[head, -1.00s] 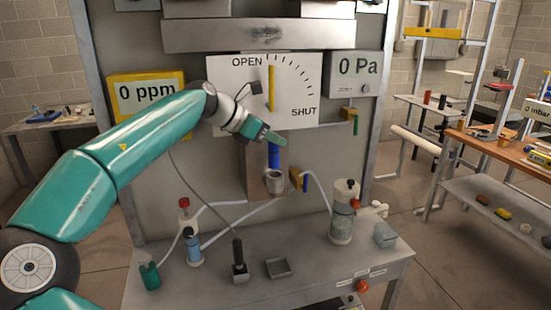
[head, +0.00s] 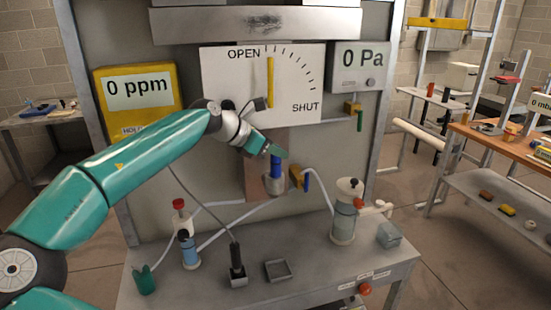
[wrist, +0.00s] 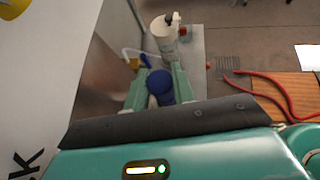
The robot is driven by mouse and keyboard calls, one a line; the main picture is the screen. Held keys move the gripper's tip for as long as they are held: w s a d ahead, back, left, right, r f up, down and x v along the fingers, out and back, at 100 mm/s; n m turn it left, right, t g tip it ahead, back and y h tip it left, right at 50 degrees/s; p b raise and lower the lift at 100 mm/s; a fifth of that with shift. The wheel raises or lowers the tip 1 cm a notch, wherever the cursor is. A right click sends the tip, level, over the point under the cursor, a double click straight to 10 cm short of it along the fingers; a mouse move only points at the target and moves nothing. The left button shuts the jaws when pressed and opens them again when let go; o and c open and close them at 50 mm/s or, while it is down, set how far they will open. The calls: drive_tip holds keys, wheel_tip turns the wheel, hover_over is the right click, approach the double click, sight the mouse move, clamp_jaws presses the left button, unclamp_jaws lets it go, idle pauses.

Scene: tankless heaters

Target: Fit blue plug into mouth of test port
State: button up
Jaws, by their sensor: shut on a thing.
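The blue plug (head: 276,165) is upright between the green fingers of my gripper (head: 275,150), which are shut on its upper part. In the wrist view the round blue top of the plug (wrist: 160,84) shows between the two fingers (wrist: 159,92). The test port (head: 273,186) is a short grey cylinder on the brownish block of the panel. The plug's lower end is at the port's mouth and overlaps its rim in the head view. I cannot tell how deep it sits. The port's mouth is hidden in the wrist view.
The OPEN/SHUT dial plate (head: 225,85) stands behind my wrist.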

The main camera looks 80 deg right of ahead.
sight(274, 159)
wheel_tip(274, 159, down, 3)
drive_tip(key=shift+w+d+r, duration=0.1)
drive_tip(key=shift+w, duration=0.05)
drive_tip(key=shift+f, duration=0.25)
drive_tip(key=o, duration=1)
drive_tip(key=shift+f, duration=0.15)
drive_tip(key=shift+r, duration=0.25)
drive_tip(key=v, duration=1.1)
drive_tip(key=shift+w+a+r, duration=0.2)
drive_tip(key=shift+a, duration=0.1)
